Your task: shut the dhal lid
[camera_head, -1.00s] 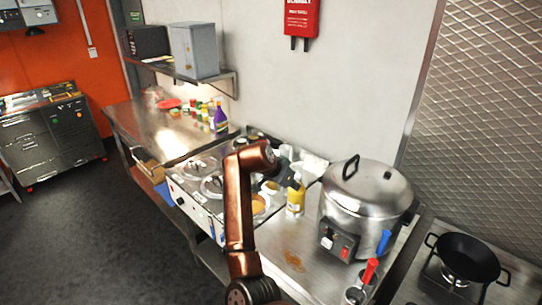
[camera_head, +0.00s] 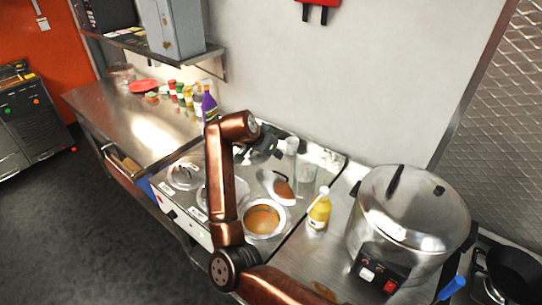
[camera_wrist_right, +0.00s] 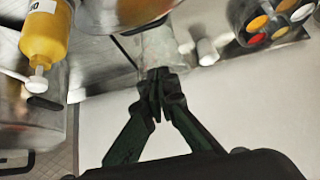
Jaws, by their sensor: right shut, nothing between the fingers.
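The dhal pot (camera_head: 262,219) is an open round well of orange-brown food at the front right of the steel counter unit. Its lid (camera_head: 268,180) seems to stand raised and tilted behind the well, with an orange reflection on it. My right gripper (camera_head: 265,145) is dark and small behind the copper arm, beyond the lid and apart from it as far as I can tell. In the right wrist view my right gripper (camera_wrist_right: 158,80) has its fingers together and empty. A rounded metal part at the top there may be the lid. My left gripper is out of view.
A yellow bottle (camera_head: 319,210) stands right of the well; it also shows in the wrist view (camera_wrist_right: 46,32). A white cylinder (camera_head: 291,150) and a clear container (camera_head: 307,178) stand behind. A large steel cooker (camera_head: 412,215) is at the right. Closed lids (camera_head: 186,174) lie left.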

